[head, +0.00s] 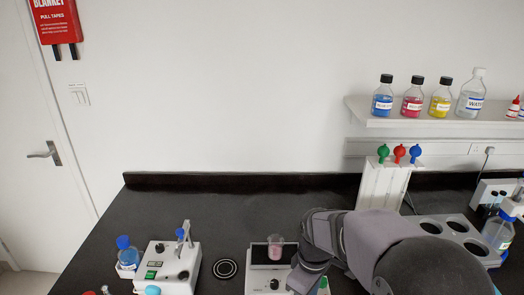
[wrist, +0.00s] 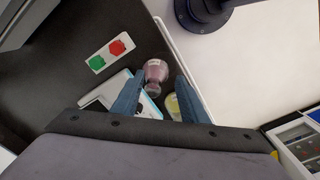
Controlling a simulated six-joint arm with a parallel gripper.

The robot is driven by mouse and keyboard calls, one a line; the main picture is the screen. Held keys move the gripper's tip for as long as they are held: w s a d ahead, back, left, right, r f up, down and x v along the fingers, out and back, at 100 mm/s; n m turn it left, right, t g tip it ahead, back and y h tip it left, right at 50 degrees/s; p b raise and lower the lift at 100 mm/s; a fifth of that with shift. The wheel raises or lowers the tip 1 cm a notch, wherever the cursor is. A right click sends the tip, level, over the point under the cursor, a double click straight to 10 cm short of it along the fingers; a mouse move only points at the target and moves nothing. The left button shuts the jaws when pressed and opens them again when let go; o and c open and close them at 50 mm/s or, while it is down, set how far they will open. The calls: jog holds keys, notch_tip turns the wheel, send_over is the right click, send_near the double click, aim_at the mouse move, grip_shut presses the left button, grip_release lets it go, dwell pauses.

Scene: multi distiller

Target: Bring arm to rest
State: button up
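My gripper (wrist: 160,100) shows in the wrist view as two blue-grey fingers, set well apart with nothing held between them. In the head view my arm reaches in from the lower right and its links hide the fingers. A glass beaker with pink contents (head: 276,249) stands on a small white device with a dark top (head: 257,284), just left of my arm. A pink vessel (wrist: 156,70), probably this beaker, shows beyond the fingertips in the wrist view. A yellow-green round thing (wrist: 172,106) lies beyond the gap, partly hidden by a finger.
A white device with a probe (head: 168,268) and a blue-capped bottle (head: 127,257) stand at left. A pipette stand (head: 384,184) and a holed rack (head: 454,232) are behind and right of my arm. Bottles line the wall shelf (head: 440,119). The back-left bench (head: 220,208) is clear.

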jog(key=s+d+f+m, duration=0.2)
jog(key=s+d+m, duration=0.2)
jog(key=s+m, duration=0.6)
jog(key=s, duration=0.3)
